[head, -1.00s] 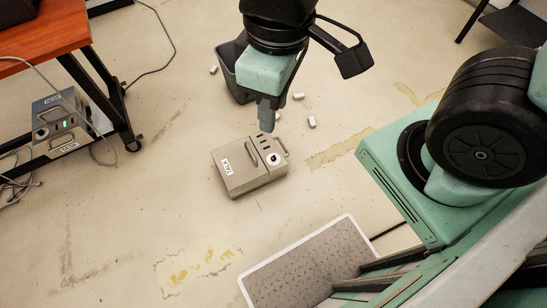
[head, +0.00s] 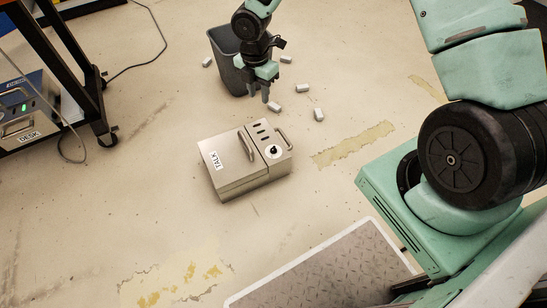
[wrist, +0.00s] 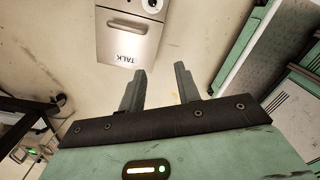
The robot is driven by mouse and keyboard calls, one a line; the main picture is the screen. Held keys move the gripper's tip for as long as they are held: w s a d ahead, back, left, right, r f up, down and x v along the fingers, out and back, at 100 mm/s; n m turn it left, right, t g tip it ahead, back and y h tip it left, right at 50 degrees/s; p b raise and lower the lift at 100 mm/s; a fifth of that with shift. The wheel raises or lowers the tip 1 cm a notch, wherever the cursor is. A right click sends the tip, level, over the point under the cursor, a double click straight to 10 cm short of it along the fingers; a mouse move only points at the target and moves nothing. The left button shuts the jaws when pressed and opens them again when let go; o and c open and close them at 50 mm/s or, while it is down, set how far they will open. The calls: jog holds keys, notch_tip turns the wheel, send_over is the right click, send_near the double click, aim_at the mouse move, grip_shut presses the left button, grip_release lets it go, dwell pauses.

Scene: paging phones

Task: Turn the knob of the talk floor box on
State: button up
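The talk floor box (head: 235,180) is a beige metal box on the floor at the middle of the head view, with a TALK label, two handles and dark slots on top. Its round knob (head: 273,151) has a black centre on a white disc, near the right end. In the wrist view the box (wrist: 128,38) is upside down at the top, with the knob (wrist: 152,4) at the upper edge. My gripper (head: 259,98) is beyond the box, apart from it. Its fingers (wrist: 158,72) are spread and empty in the wrist view.
A dark bin (head: 228,62) stands behind my gripper, with several pale pieces (head: 274,107) scattered around it. A second box labelled DESK (head: 20,115), with a green light, is at the left beside a wheeled table leg (head: 100,135).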

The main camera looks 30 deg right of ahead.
aim_at(273, 148)
jog(key=w+d+f+n+b, duration=0.1)
jog(key=f+b, duration=0.3)
jog(key=f, duration=0.7)
jog(key=w+d+f+n+b, duration=0.1)
jog(key=d+f+b, duration=0.2)
jog(key=f, duration=0.8)
jog(key=w+d+f+n+b, duration=0.1)
jog(key=d+f+b, duration=0.1)
jog(key=f+b, duration=0.4)
jog(key=shift+w+d+f, duration=0.15)
jog(key=shift+d+f, duration=0.05)
jog(key=shift+f, duration=1.25)
jog(key=shift+w+d+f, duration=0.1)
jog(key=shift+d+f, duration=0.05)
jog(key=shift+f, duration=1.25)
grip_shut()
